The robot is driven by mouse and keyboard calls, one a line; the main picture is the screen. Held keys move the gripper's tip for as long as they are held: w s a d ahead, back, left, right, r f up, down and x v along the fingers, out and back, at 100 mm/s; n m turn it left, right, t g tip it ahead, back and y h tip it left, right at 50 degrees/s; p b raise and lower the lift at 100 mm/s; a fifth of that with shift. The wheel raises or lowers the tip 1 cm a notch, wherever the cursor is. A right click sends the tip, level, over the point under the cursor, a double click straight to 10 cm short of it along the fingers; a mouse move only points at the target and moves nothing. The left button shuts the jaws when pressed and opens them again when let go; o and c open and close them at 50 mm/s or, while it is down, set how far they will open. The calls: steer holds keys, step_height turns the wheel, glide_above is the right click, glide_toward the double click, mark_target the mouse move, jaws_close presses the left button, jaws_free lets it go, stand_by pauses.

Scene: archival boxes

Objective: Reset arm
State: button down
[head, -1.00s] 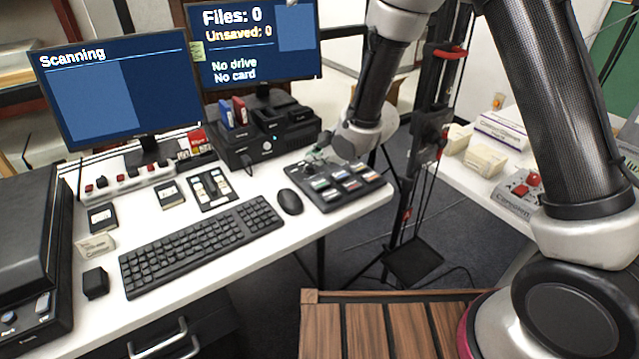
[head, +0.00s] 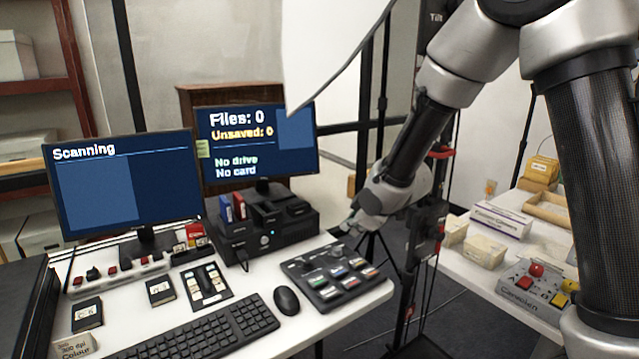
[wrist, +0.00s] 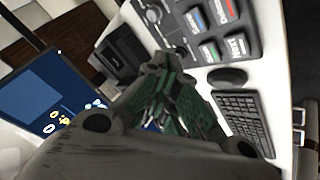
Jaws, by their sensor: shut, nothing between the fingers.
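My gripper (head: 345,226) shows in the head view at the end of my arm, above the back right of the desk, beyond the button panel (head: 333,277). In the wrist view my gripper (wrist: 163,82) shows its green-padded fingers together with nothing between them. The panel with its colored buttons also shows in the wrist view (wrist: 212,22), apart from the fingers. Part of the gripper is hidden by my wrist in the head view.
A keyboard (head: 203,335), a mouse (head: 286,300) and two monitors (head: 125,188) (head: 256,143) stand on the desk. A black dock (head: 268,233) sits behind the panel. At right, another table holds a control box (head: 531,291) and cartons (head: 500,219). A dark stand rises between the tables.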

steer(key=s+d+r+m+h, duration=0.2)
steer(key=s+d+r+m, duration=0.2)
steer(key=s+d+r, duration=0.45)
steer(key=s+d+r+m+h, duration=0.1)
steer(key=s+d+r+m, duration=0.3)
steer(key=d, duration=0.7)
steer(key=s+d+r+m+g, duration=0.1)
steer(key=s+d+r+m, duration=0.1)
steer(key=s, duration=0.7)
steer(key=s+d+r+m+g+h, duration=0.1)
steer(key=s+d+m, duration=0.3)
steer(key=s, duration=0.5)
steer(key=shift+s+d+r+m+g, duration=0.3)
steer(key=shift+d+r, duration=0.25)
steer(key=shift+d, duration=0.6)
steer(key=shift+w+a, duration=0.1)
